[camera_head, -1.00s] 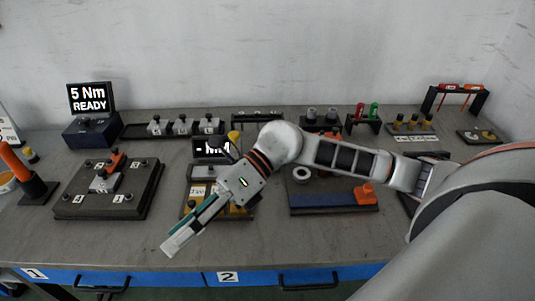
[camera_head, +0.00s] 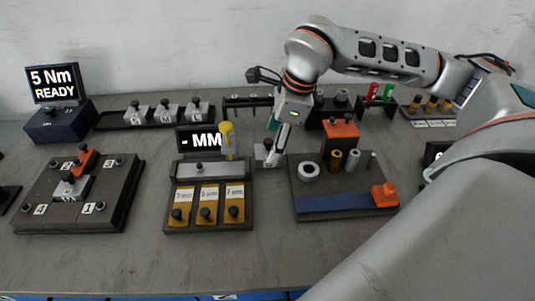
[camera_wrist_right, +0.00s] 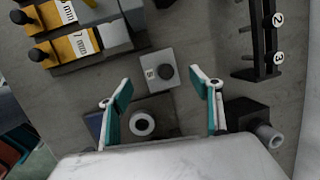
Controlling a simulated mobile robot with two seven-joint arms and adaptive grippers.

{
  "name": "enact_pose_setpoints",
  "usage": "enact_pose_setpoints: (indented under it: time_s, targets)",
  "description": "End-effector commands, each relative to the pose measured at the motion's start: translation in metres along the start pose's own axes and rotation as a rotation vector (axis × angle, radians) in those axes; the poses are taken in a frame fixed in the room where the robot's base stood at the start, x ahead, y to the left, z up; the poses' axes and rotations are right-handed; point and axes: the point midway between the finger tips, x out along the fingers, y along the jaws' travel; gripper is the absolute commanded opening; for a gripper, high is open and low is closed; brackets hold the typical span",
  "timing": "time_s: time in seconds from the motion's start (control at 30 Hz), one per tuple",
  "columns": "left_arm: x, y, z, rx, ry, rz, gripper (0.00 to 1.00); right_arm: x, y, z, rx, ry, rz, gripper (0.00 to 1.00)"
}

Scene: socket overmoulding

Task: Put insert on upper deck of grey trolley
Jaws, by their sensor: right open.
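A small grey block with a black knob (camera_head: 266,152), which looks like the insert, sits on the bench between the gauge stand and the blue-edged fixture. In the right wrist view the grey block (camera_wrist_right: 158,70) shows a small label and lies ahead of the fingers, in the gap between them. My right gripper (camera_head: 279,142) points down close beside the block in the head view. Its teal-lined fingers (camera_wrist_right: 163,88) are open and empty, apart from the block. I see no grey trolley in either view. My left gripper is not in view.
The gauge stand with yellow blocks (camera_head: 208,222) is left of the block. The fixture with a white ring (camera_head: 308,170) and orange parts is to the right. A black rack (camera_head: 247,102) stands behind. The front of the bench is clear.

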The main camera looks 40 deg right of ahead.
Motion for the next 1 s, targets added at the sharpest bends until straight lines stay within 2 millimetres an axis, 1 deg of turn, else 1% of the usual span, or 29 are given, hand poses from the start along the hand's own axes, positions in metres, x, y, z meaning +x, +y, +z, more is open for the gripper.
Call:
enact_pose_setpoints:
  time_s: [0.17,0.3,0.37,0.43,0.63,0.67,0.7,0.77,0.8,0.87,0.9,1.0]
  targets:
    - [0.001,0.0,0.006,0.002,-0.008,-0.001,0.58,0.019,0.001,0.001,0.0,0.001,0.003,0.64]
    - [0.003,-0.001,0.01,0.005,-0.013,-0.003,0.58,0.041,0.003,0.001,0.0,0.002,0.006,0.64]
    - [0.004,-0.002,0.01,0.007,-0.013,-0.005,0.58,0.048,0.002,0.001,0.0,0.001,0.004,0.64]
    - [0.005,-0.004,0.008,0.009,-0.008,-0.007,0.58,0.051,0.002,0.002,-0.001,0.0,0.002,0.64]
    - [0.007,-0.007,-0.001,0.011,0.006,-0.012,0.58,0.05,0.001,0.002,-0.001,-0.002,0.0,0.64]
    - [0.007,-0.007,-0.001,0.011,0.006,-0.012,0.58,0.05,0.001,0.002,-0.001,-0.002,0.0,0.56]
    - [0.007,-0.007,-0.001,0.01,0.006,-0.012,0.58,0.05,0.001,0.002,-0.001,-0.002,0.001,0.46]
    - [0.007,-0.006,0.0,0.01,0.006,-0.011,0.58,0.05,0.001,0.002,-0.001,-0.002,0.001,0.3]
    - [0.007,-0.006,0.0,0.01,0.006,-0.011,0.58,0.05,0.001,0.002,-0.001,-0.002,0.001,0.2]
    - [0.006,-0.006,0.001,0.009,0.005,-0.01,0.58,0.05,0.002,0.002,-0.001,-0.001,0.001,0.04]
    - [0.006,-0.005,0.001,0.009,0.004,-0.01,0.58,0.049,0.001,0.003,-0.001,-0.004,-0.001,0.03]
    - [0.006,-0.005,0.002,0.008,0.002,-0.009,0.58,0.05,0.001,0.003,-0.001,-0.004,-0.001,0.03]
